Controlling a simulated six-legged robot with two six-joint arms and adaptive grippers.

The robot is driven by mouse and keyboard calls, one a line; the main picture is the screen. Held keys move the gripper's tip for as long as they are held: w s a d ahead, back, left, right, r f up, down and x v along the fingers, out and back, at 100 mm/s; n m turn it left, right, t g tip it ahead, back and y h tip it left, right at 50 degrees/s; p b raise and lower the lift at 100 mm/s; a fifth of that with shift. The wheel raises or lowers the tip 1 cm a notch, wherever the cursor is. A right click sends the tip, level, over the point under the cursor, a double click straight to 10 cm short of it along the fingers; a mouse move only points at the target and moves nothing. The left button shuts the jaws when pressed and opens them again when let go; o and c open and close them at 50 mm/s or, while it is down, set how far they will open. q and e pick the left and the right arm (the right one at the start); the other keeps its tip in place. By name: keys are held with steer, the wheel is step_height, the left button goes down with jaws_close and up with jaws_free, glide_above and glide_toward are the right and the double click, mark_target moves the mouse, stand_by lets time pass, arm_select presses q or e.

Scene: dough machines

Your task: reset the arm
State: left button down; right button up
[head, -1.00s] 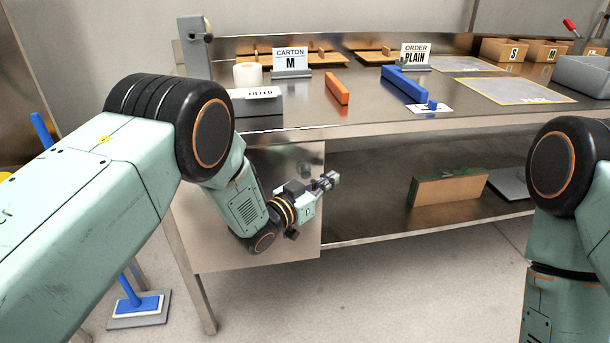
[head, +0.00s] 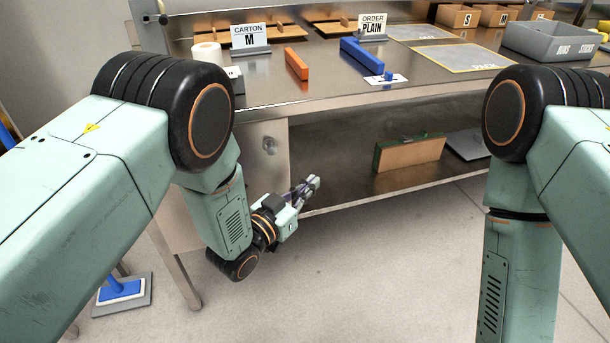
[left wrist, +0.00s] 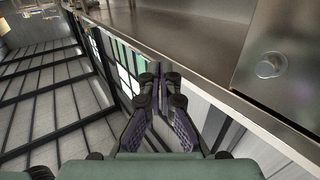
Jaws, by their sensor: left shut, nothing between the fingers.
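My left arm comes in from the left in the head view and bends down in front of the steel bench (head: 270,105). My left gripper (head: 313,184) is shut and empty, in front of the bench's lower part. It also shows in the left wrist view (left wrist: 162,75), with its fingers together and nothing between them. My right arm stands at the right of the head view with its forearm pointing down; its gripper is out of the picture.
On the bench top are an orange block (head: 297,64), a blue block (head: 361,54), a CARTON M sign (head: 250,39), an ORDER PLAIN sign (head: 372,26) and a grey bin (head: 552,42). A brown box (head: 410,154) sits on the lower shelf.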

arm_select(q)
steer(key=shift+f, duration=0.1)
steer(key=s+a+f+n+g+y, duration=0.4)
steer(key=s+a+f+g+y, duration=0.3)
steer(key=s+a+f, duration=0.8)
steer(key=s+a+n+g+y+p, duration=0.1)
steer(key=s+a+n+g+y, duration=0.1)
steer(key=s, duration=1)
steer(key=s+a+n+g+y, duration=0.1)
steer(key=s+a+g, duration=0.4)
steer(key=s, duration=0.8)
steer(key=shift+a+f+n+y+p, duration=0.35)
steer(key=shift+a+f+n+y, duration=0.05)
steer(key=shift+a, duration=0.2)
steer(key=shift+w, duration=0.15)
